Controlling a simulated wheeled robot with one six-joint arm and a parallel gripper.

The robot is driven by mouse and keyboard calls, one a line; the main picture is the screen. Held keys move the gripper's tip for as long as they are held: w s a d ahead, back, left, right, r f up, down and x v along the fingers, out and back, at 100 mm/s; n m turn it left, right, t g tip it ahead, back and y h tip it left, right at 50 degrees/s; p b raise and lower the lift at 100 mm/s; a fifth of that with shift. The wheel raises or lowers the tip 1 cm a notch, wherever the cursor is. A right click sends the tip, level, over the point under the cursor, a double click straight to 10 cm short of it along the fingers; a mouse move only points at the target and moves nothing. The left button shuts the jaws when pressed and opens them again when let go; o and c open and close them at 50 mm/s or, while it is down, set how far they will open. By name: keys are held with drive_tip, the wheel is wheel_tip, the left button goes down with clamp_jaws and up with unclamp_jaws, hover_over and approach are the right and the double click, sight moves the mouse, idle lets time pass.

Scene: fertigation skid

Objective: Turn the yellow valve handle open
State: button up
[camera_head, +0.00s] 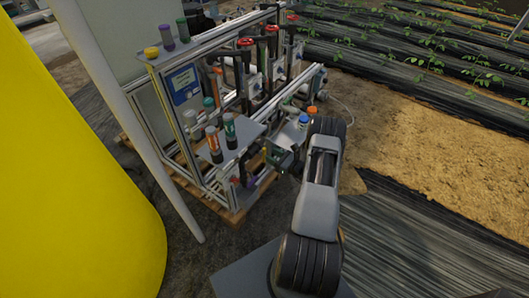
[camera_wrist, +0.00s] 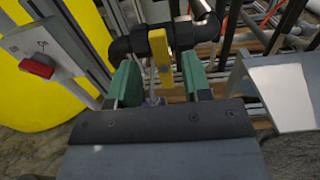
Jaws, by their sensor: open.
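The yellow valve handle (camera_wrist: 162,58) is a flat upright bar on a black pipe fitting (camera_wrist: 132,45) in the wrist view. My gripper (camera_wrist: 160,70) has two green fingers, one on each side of the handle. The fingers are open, with a visible gap on both sides of the handle. The lower end of the handle reaches down between the fingers. In the head view my gripper (camera_head: 284,160) is at the skid's near right side, partly hidden by my arm, and the handle is too small to tell clearly there.
The metal-framed skid (camera_head: 200,50) carries several pipes, red handles (camera_head: 245,42) and a shelf of bottles (camera_head: 229,128) close to my arm. A red knob (camera_wrist: 37,66) on a grey box is left in the wrist view. A big yellow tank (camera_head: 70,180) stands left. Open soil lies right.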

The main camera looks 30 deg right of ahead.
sight(264, 151)
drive_tip(key=shift+x, duration=2.55)
drive_tip(key=shift+c, duration=0.3)
clamp_jaws()
